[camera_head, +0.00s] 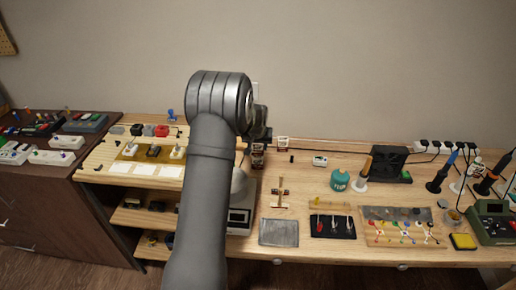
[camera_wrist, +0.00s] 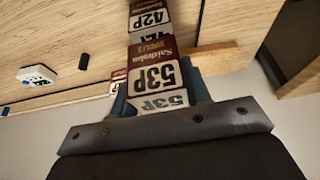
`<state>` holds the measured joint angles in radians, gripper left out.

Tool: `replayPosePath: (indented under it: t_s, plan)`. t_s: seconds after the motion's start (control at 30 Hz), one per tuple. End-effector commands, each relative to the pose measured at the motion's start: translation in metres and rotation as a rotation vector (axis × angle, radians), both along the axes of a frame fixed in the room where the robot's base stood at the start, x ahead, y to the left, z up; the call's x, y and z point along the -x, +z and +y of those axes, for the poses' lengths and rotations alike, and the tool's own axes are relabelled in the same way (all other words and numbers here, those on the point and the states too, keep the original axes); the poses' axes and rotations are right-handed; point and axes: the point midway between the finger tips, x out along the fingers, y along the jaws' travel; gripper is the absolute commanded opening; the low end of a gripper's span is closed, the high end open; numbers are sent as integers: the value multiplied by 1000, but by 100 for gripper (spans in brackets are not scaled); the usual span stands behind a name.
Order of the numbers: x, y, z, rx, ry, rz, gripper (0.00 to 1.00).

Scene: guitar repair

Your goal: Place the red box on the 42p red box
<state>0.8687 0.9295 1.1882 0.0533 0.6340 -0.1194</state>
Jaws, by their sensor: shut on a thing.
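My gripper (camera_wrist: 157,92) is shut on a dark red and white box marked 53P (camera_wrist: 155,76), with one blue-grey finger on each side of it. Another dark red and white box, marked 42P (camera_wrist: 149,18), lies just beyond it in the wrist view, lined up with it and partly hidden by it. I cannot tell whether the two boxes touch. In the head view, small red and white boxes (camera_head: 258,149) show just right of my arm at the wooden bench's back. My arm hides much of the gripper there.
The wooden bench (camera_head: 330,255) holds a white device (camera_head: 320,161), a green-blue jar (camera_head: 340,180) and a grey mat (camera_head: 279,232) to the right. Another small box (camera_head: 283,142) stands near the wall. A raised wooden board with parts is on the left.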

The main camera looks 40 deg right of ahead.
Motion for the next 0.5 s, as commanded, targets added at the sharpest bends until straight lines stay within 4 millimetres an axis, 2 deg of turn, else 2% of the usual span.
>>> replayPosePath:
  t_s: [0.1, 0.47, 0.5]
  plan:
    - [0, -13, 0, 0, 0, 0, 17]
    - [0, -17, 0, 1, 0, -1, 17]
    - [0, -16, 0, 1, 0, -1, 51]
